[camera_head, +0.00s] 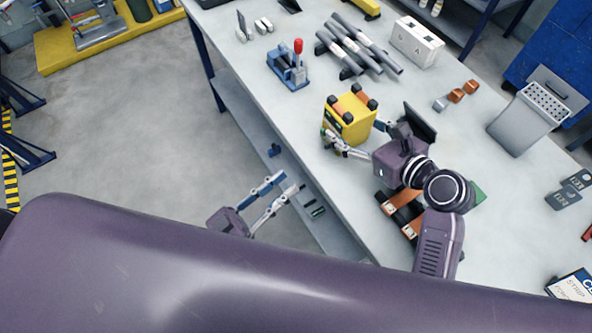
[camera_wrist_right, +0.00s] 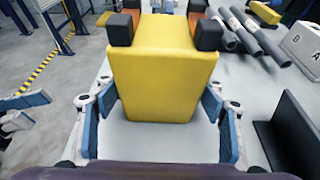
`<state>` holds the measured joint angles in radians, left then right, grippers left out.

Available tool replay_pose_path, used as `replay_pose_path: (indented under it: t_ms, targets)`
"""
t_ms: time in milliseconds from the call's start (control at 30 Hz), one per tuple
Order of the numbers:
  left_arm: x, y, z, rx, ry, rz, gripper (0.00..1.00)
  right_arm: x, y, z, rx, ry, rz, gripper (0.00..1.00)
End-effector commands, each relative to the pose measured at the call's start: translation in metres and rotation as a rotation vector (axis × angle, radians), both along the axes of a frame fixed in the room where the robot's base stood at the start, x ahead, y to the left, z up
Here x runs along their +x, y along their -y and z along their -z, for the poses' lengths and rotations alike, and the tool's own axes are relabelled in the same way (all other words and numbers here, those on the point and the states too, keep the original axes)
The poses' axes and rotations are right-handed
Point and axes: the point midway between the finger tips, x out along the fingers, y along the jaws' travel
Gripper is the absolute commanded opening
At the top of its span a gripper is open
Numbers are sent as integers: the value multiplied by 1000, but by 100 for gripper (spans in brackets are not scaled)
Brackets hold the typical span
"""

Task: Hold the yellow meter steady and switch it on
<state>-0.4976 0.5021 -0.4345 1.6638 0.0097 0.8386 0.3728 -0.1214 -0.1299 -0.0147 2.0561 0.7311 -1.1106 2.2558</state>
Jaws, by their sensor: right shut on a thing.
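The yellow meter (camera_head: 350,116), a block with black and orange corner bumpers, stands upright on the table near its left edge. My right gripper (camera_head: 340,142) is shut on it. In the right wrist view the meter (camera_wrist_right: 163,75) sits between the blue finger pads, one on each side. Its plain yellow side faces that camera, and its switch cannot be made out. My left gripper (camera_head: 290,185) is open and empty, off the table's left edge and apart from the meter. Its fingers also show at the left of the right wrist view.
A blue lever device with a red knob (camera_head: 288,70) stands behind the meter. Several grey rods (camera_head: 360,48) lie beyond it, by a white outlet box (camera_head: 417,42). Copper blocks (camera_head: 456,95) and a perforated grey container (camera_head: 530,118) are at right. Dark-and-orange items (camera_head: 388,203) lie below my right wrist.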

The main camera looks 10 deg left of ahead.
Motion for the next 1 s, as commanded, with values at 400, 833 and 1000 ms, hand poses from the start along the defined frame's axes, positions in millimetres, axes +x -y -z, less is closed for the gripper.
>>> replay_pose_path:
  t_ms: [400,833,1000]
  targets:
    - [-7,-6,2,0,0,0,24,0,0,0,0,-1,-1,27]
    - [-7,-5,2,-1,-1,-1,24,0,0,0,0,-1,-1,85]
    - [-7,-5,2,-1,-1,0,24,-1,1,0,-1,-1,0,85]
